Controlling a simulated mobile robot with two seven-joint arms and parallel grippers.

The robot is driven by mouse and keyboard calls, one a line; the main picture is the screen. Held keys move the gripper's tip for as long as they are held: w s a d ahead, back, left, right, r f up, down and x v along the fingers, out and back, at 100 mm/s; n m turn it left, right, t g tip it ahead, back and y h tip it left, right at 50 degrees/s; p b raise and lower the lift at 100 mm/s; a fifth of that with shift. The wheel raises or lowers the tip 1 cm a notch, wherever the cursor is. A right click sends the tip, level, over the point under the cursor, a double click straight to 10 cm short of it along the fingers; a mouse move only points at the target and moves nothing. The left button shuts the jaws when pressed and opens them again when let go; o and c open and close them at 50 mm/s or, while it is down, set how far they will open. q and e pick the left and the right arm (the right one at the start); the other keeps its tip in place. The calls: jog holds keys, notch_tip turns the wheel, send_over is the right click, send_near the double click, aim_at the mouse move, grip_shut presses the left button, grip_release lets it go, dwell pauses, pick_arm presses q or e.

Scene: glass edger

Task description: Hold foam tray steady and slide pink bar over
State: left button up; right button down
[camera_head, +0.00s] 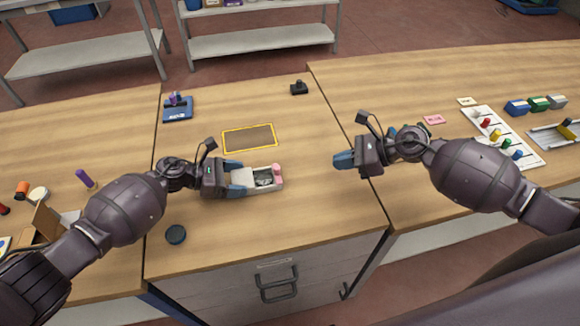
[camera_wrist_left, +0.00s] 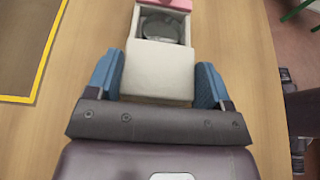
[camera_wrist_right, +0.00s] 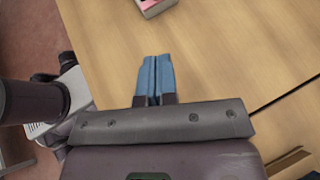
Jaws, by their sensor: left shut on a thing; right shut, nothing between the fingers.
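The white foam tray (camera_head: 252,187) lies on the middle table, with a dark round piece (camera_head: 264,179) in its recess. The pink bar (camera_head: 277,173) sits across the tray's right end, with a knob on it. In the left wrist view the tray (camera_wrist_left: 158,72) is between my left fingers, and the pink bar (camera_wrist_left: 165,4) is at its far end, partly cut off. My left gripper (camera_head: 238,181) is shut on the tray's left end. My right gripper (camera_head: 342,160) is shut and empty, to the right of the bar and apart from it.
A blue block with a purple handle (camera_head: 178,108) and a small black object (camera_head: 299,88) are further back. A dark disc (camera_head: 176,234) lies at the front left. The table between tray and right gripper is clear.

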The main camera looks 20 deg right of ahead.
dwell(0.3)
send_near(277, 171)
jog(key=f, duration=0.1)
jog(key=w+f, duration=0.1)
jog(key=f, duration=0.2)
jog(key=shift+w+a, duration=0.2)
jog(key=shift+a, duration=0.1)
jog(key=a, duration=0.1)
jog(key=w+a, duration=0.1)
jog(key=a, duration=0.1)
jog(key=shift+w+f, duration=0.1)
jog(key=shift+w, duration=0.05)
jog(key=shift+w+a, duration=0.2)
jog(key=shift+a, duration=0.3)
jog(key=a, duration=0.4)
jog(key=shift+a, duration=0.1)
